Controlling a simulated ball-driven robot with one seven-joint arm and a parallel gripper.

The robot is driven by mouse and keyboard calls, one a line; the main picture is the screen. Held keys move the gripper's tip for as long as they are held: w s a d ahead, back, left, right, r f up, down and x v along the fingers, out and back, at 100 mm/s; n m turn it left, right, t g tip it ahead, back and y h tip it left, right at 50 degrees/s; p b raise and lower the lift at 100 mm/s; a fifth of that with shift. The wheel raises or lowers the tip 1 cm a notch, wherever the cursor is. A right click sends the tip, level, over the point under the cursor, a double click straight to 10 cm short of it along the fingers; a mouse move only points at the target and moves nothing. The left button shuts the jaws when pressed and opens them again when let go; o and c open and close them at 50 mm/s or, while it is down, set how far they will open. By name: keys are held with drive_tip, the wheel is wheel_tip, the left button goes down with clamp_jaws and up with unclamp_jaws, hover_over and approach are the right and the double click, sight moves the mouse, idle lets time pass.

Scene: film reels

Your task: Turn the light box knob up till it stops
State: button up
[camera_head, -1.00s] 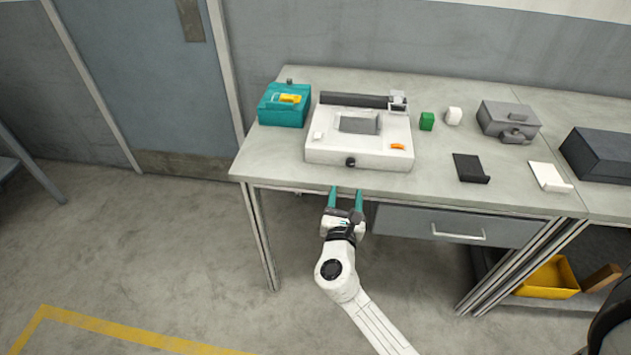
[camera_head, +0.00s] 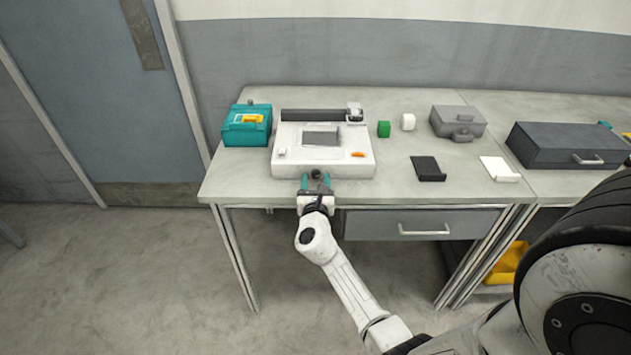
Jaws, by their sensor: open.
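The light box (camera_head: 285,167) is a white box with a grey screen on top, standing near the front left of the table. Its dark round knob (camera_head: 316,174) is on the front face. My gripper (camera_head: 316,183) is open at the front of the box, with one teal finger on each side of the knob. I cannot tell whether the fingers touch it. An orange switch (camera_head: 358,155) and a small white button (camera_head: 282,153) sit on the box top.
A teal box (camera_head: 245,133) stands left of the light box. Green (camera_head: 384,129) and white (camera_head: 408,122) blocks, a grey case (camera_head: 457,120) and black (camera_head: 427,168) and white (camera_head: 499,168) holders stand to the right. A drawer (camera_head: 424,223) is under the table edge.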

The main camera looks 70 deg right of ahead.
drive_tip(key=shift+w+d, duration=0.15)
drive_tip(key=shift+d, duration=0.15)
drive_tip(key=shift+c, duration=0.5)
clamp_jaws()
drive_tip(key=shift+f+m+b, duration=0.25)
drive_tip(key=shift+m+b, duration=0.55)
drive_tip(key=shift+b, duration=0.45)
drive_tip(key=shift+r+m+b, duration=0.25)
drive_tip(key=shift+m+b, duration=0.3)
drive_tip(key=shift+m, duration=0.15)
drive_tip(key=shift+o, duration=0.5)
unclamp_jaws()
